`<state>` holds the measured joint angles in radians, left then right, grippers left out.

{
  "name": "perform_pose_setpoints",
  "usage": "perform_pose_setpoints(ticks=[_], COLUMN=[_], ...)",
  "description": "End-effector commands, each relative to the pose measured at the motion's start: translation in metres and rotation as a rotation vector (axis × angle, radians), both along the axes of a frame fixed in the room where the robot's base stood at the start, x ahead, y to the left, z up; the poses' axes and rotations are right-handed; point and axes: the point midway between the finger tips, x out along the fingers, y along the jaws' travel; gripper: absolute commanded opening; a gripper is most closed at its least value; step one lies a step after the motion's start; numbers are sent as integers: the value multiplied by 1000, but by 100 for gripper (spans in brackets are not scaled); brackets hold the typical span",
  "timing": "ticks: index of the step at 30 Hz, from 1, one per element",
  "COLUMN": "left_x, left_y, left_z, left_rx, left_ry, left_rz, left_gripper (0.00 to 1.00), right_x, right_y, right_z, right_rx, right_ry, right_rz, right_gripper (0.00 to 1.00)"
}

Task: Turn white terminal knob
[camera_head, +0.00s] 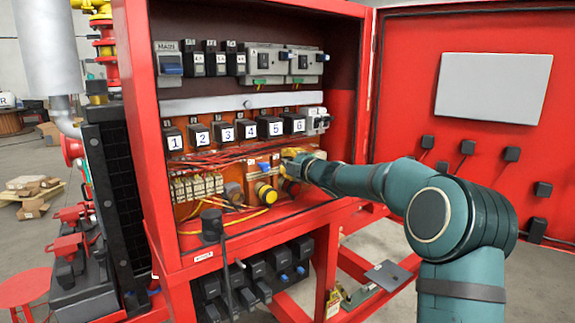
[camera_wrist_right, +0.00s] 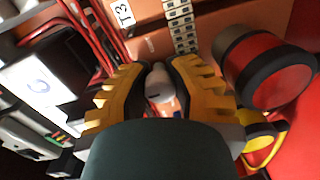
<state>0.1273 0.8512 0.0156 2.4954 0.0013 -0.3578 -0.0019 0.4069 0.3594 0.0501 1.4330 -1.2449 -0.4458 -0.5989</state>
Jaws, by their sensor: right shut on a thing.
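The white terminal knob (camera_wrist_right: 158,85) shows in the right wrist view as a small pale rounded piece between the two fingers. My right gripper (camera_wrist_right: 160,80) has yellow-and-black fingers, shut on the knob from both sides. In the head view my right gripper (camera_head: 294,166) reaches from the right into the lower right part of the red cabinet (camera_head: 139,120). There the knob itself is hidden by the gripper. My left gripper does not show in either view.
Beside the fingers is a large red-and-black round part (camera_wrist_right: 265,70). Yellow terminals (camera_head: 265,192), red wires and numbered breakers (camera_head: 221,132) crowd the cabinet. The cabinet's open red door (camera_head: 480,140) stands at right.

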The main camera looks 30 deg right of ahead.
Motion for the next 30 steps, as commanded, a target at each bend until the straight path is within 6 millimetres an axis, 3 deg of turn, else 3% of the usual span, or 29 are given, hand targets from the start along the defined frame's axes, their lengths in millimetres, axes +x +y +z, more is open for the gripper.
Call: perform_pose_setpoints(ticks=[14, 15, 17, 18, 30], left_x=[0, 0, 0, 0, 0], left_y=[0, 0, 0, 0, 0], left_z=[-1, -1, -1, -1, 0], left_rx=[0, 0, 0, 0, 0], left_ry=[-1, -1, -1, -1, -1], left_rz=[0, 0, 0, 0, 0], left_gripper=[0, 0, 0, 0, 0], right_x=[0, 0, 0, 0, 0], right_y=[0, 0, 0, 0, 0], right_z=[-1, -1, -1, -1, -1], right_rx=[-13, -13, -13, -13, -8], right_ry=[2, 2, 2, 1, 1], right_rz=[0, 0, 0, 0, 0], right_gripper=[0, 30, 51, 56, 56])
